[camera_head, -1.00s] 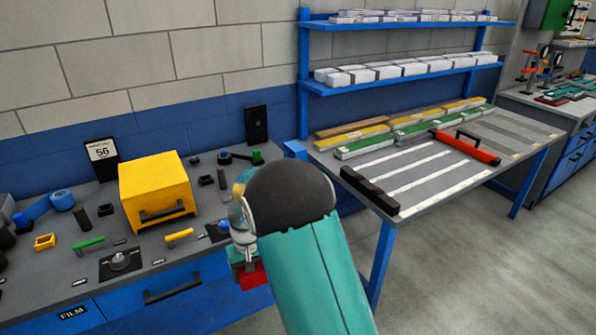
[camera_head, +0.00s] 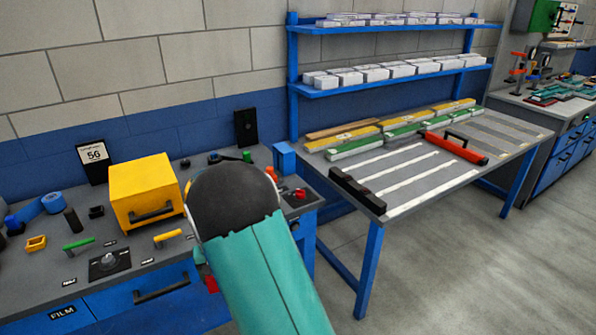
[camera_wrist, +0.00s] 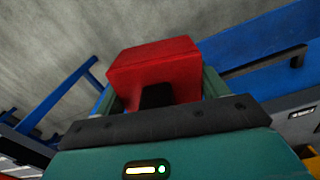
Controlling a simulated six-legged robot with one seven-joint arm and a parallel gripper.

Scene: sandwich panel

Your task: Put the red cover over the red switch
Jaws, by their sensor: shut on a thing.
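The red cover (camera_wrist: 155,68) is a red box shape between the two fingers of my gripper (camera_wrist: 162,92) in the wrist view. My gripper is shut on it. In the head view only a small red part of the cover (camera_head: 211,284) shows beside my arm, in front of the bench drawers. The red switch (camera_head: 300,194) is a small red knob on a dark plate at the right end of the workbench (camera_head: 40,285). The cover is apart from the switch, to its left and lower in the picture. My arm hides most of the gripper in the head view.
A yellow box (camera_head: 142,185) with a black handle stands on the workbench. A blue block (camera_head: 285,158) stands just behind the switch. A second table (camera_head: 410,172) with strips and a red tool (camera_head: 455,147) is to the right. Floor is free at lower right.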

